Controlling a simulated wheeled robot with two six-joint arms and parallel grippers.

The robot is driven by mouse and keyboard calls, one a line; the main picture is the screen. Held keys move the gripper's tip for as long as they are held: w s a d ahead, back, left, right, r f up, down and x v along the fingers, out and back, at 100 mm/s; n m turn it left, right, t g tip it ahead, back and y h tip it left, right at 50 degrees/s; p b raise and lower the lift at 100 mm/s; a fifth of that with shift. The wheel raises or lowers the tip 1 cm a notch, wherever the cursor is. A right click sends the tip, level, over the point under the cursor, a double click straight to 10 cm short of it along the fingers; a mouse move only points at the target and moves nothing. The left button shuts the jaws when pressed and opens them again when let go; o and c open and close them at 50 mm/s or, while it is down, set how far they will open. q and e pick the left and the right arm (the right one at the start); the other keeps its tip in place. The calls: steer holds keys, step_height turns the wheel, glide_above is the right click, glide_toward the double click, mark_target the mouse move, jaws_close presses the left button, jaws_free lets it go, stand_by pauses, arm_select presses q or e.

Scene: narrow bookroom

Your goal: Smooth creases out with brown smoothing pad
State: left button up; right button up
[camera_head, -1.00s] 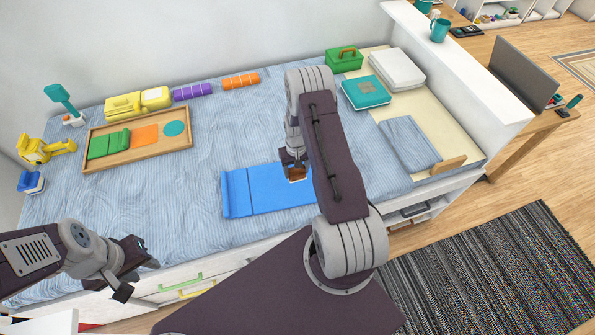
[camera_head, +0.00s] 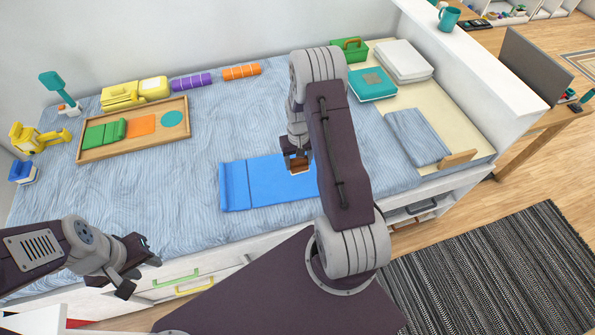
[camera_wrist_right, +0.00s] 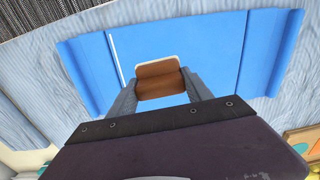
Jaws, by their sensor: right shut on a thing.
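A bright blue sheet (camera_head: 262,182) lies on the striped bed, with raised folded bands near its ends in the right wrist view (camera_wrist_right: 215,40). A thin white line runs across it there. My right gripper (camera_head: 297,158) is shut on the brown smoothing pad (camera_head: 300,167), over the sheet's right part. The pad (camera_wrist_right: 160,82) sits between both fingers in the right wrist view, with a pale edge. I cannot tell whether it presses on the sheet. My right arm hides the sheet's right end in the head view. My left gripper (camera_head: 136,268) is open and empty near the bed's front edge.
A wooden tray (camera_head: 92,153) with green, orange and teal pieces lies at the back left. Purple (camera_head: 190,82) and orange (camera_head: 241,72) rolls lie along the wall. A folded striped cloth (camera_head: 415,137) and teal box (camera_head: 372,86) are at right. The bed left of the sheet is clear.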

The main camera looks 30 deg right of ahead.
steer(key=shift+w+d+f, duration=0.1)
steer(key=shift+w+f, duration=0.15)
steer(key=shift+w, duration=0.1)
arm_select(q)
steer(key=shift+w+f, duration=0.15)
steer(key=shift+f, duration=0.35)
steer(key=shift+f, duration=0.1)
